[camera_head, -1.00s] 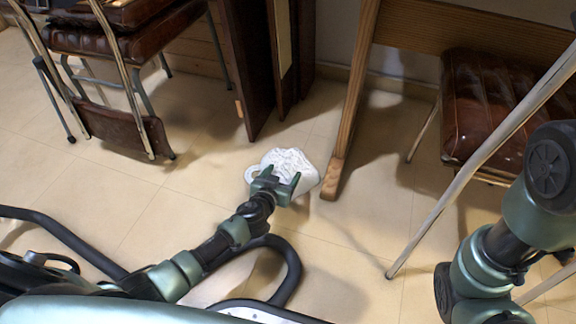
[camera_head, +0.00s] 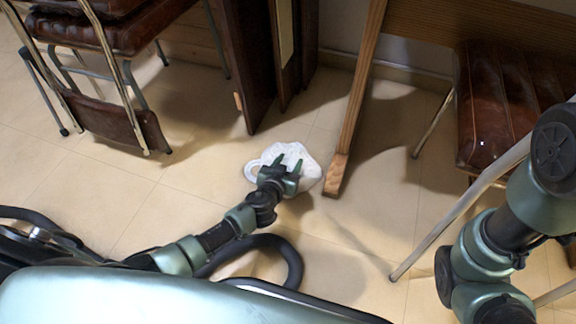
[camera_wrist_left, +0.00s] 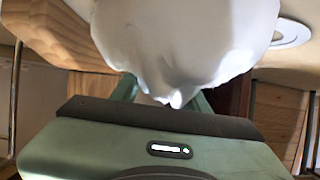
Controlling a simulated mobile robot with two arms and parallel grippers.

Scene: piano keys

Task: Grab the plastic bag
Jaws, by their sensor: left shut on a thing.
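The white plastic bag (camera_head: 311,166) is on or just above the tiled floor near the foot of a wooden leg; the head view does not show clearly whether it touches the floor. A round white loop (camera_head: 252,171) shows at its left side. My left gripper (camera_head: 289,166) reaches it from the near side and is shut on it. In the left wrist view, the bag (camera_wrist_left: 190,45) fills the space in front of my left gripper (camera_wrist_left: 165,98), bunched down between the fingers. My right arm shows at the right edge, but its gripper is out of view.
A wooden leg (camera_head: 352,125) stands just right of the bag. Stacked brown chairs (camera_head: 105,65) are at the upper left, and a brown padded seat (camera_head: 510,95) is at the right. A metal pole (camera_head: 440,235) slants down at the right. Floor left of the bag is clear.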

